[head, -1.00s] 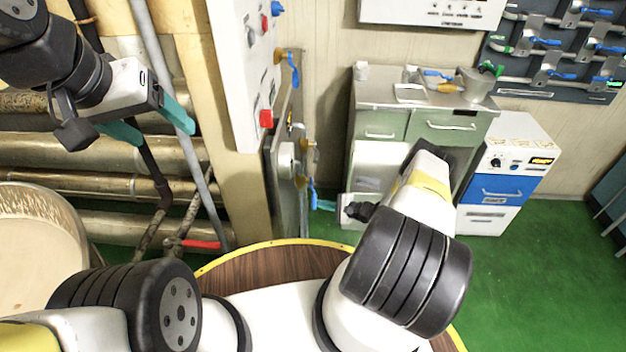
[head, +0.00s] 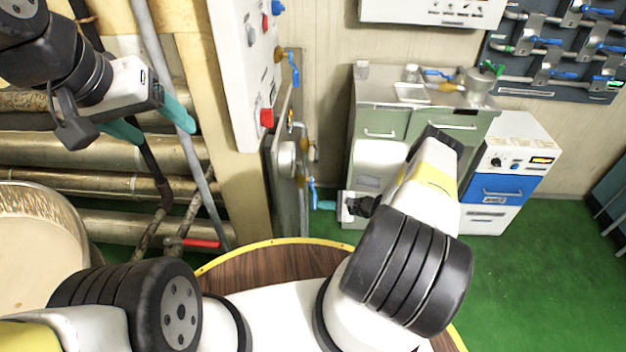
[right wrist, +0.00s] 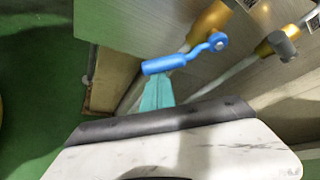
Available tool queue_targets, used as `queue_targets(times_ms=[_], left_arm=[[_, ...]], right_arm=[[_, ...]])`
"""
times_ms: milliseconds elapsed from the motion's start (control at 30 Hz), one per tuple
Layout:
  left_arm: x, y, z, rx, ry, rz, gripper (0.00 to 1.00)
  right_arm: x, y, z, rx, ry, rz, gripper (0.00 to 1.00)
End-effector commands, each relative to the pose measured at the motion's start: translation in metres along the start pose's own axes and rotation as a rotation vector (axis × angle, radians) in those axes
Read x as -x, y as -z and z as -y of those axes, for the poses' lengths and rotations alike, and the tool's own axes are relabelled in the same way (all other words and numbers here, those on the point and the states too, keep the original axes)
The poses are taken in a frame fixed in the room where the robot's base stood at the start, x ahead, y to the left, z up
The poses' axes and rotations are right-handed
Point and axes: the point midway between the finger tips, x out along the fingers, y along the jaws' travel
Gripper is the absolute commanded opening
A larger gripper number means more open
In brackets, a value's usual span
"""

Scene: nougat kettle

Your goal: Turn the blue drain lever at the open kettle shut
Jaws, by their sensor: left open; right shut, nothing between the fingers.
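A blue lever (head: 313,192) hangs down from a brass valve (head: 301,181) low on the panel edge at the centre of the head view. It also shows in the right wrist view (right wrist: 170,63), with its crank joined to a brass fitting (right wrist: 207,22). My right gripper (head: 325,204) is shut and empty, its teal fingertips (right wrist: 157,92) right at the lever's handle; I cannot tell whether they touch. My left gripper (head: 155,122) is open and empty, high at the left by the pipes. An open round kettle (head: 62,205) is partly visible at the left edge.
Another blue lever (head: 294,68) sits higher on the panel. A red handle (head: 202,244) is on the pipes at left. A green cabinet (head: 380,122) and a blue-white unit (head: 500,188) stand at right. Green floor (head: 540,270) is clear at lower right.

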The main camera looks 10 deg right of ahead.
Motion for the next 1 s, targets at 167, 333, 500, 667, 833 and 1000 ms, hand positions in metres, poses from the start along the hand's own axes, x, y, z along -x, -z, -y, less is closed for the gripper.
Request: queue_targets(times_ms=[167, 333, 500, 667, 833, 1000], left_arm=[[0.0, 0.0, 0.0, 0.0, 0.0, 0.0, 0.71], [0.0, 0.0, 0.0, 0.0, 0.0, 0.0, 0.71], [0.0, 0.0, 0.0, 0.0, 0.0, 0.0, 0.71], [0.0, 0.0, 0.0, 0.0, 0.0, 0.0, 0.71], [0.0, 0.0, 0.0, 0.0, 0.0, 0.0, 0.71], [0.0, 0.0, 0.0, 0.0, 0.0, 0.0, 0.71]], right_arm=[[0.007, -0.014, 0.001, -0.131, -0.082, 0.002, 0.0], [0.014, -0.026, 0.002, -0.268, -0.164, 0.002, 0.0], [0.021, -0.037, 0.005, -0.395, -0.239, 0.002, 0.0], [0.025, -0.045, 0.01, -0.495, -0.297, 0.002, 0.0], [0.029, -0.051, 0.013, -0.548, -0.325, 0.003, 0.0], [0.031, -0.053, 0.017, -0.547, -0.323, 0.001, 0.0]])
